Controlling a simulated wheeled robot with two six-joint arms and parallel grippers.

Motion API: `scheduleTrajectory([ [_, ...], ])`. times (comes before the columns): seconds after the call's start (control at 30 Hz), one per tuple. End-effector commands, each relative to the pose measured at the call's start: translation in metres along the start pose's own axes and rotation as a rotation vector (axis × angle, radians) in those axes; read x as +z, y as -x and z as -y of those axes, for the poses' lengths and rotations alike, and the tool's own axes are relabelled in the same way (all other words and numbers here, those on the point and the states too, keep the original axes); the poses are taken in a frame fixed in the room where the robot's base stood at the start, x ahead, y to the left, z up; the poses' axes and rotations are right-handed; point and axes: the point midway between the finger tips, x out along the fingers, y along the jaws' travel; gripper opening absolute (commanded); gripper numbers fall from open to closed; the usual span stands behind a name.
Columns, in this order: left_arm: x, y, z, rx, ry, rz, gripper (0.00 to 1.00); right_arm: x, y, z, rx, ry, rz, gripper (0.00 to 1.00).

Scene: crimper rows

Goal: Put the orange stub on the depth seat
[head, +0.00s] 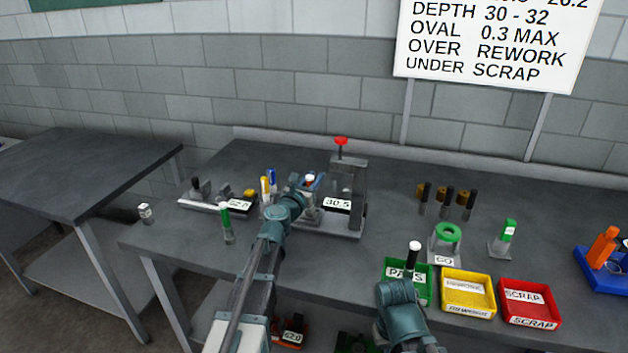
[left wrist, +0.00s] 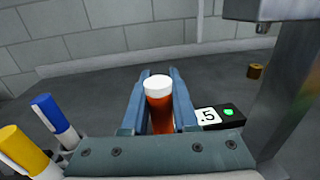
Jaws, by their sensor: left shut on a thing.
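My left gripper (head: 312,181) is shut on the orange stub, an orange-brown cylinder with a white top. The stub (left wrist: 158,106) stands upright between the two blue fingers (left wrist: 158,85) in the left wrist view. In the head view the gripper is over the left part of the depth gauge (head: 359,190), which has a red knob and a display reading 30.5. The depth seat is largely hidden by my gripper and arm, so I cannot tell whether the stub touches it. My right arm shows at the bottom, but its fingers do not.
Blue and yellow pens (head: 268,182) stand just left of my gripper, and a green-topped piece (head: 226,224) left of my arm. Green (head: 394,267), yellow (head: 467,311) and red (head: 530,320) trays sit at the front right. A black, white-topped piece stands at the green tray.

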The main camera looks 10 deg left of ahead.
Motion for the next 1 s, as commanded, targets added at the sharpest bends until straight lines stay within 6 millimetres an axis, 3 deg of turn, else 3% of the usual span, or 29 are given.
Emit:
scheduleTrajectory([
  [0.03,-0.004,0.000,0.000,0.000,0.000,0.000,0.00,0.000,-0.004,0.000,0.000,0.000,0.000,0.00],
  [0.07,-0.002,0.000,0.000,0.000,0.000,0.000,0.33,0.000,-0.002,0.000,0.000,0.000,0.000,0.00],
  [0.2,-0.002,0.000,0.000,0.000,0.000,0.000,0.57,0.000,-0.001,0.000,0.000,0.000,0.000,0.00],
  [0.67,0.003,0.002,0.000,0.000,0.000,0.000,0.57,0.000,0.003,0.000,0.000,0.000,0.000,0.00],
  [1.0,0.002,0.058,0.001,0.001,0.000,0.000,0.57,0.000,0.002,0.000,0.000,0.000,0.000,0.00],
])
